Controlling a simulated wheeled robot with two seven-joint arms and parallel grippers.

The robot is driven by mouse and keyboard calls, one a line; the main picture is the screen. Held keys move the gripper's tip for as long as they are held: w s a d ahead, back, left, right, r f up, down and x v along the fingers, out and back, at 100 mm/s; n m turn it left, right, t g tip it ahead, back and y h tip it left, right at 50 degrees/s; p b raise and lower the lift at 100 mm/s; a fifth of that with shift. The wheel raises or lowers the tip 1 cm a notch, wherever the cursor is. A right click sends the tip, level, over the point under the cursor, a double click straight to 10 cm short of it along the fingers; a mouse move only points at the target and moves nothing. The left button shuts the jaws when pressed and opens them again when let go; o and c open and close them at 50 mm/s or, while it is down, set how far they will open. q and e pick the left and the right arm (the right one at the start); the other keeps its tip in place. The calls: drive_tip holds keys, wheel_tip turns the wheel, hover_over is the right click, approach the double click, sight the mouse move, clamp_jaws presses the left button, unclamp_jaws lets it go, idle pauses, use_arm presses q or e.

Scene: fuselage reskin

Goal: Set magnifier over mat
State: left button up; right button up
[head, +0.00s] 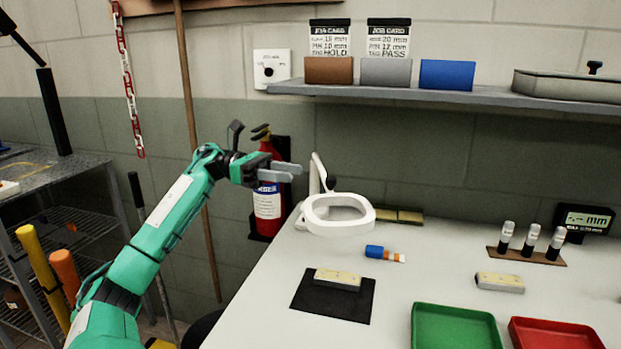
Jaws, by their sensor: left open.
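The magnifier (309,217) is a white ring-shaped head on a white arm with a dark knob, standing at the back left of the white table. Its ring is over bare table, behind the mat. The black mat (308,299) lies near the table's front left, with a pale block (337,279) on it. My left gripper (297,171) is open and empty, its grey fingers pointing right, in the air near the top of the magnifier's arm. I cannot tell whether it touches the magnifier. My right gripper is not in view.
A green tray (457,327) and a red tray (555,334) are at the front right. Another block (499,283) and a rack of vials (525,255) stand right. A shelf (440,95) hangs above the table.

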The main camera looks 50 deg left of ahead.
use_arm(q)
drive_tip(key=shift+v, duration=1.7)
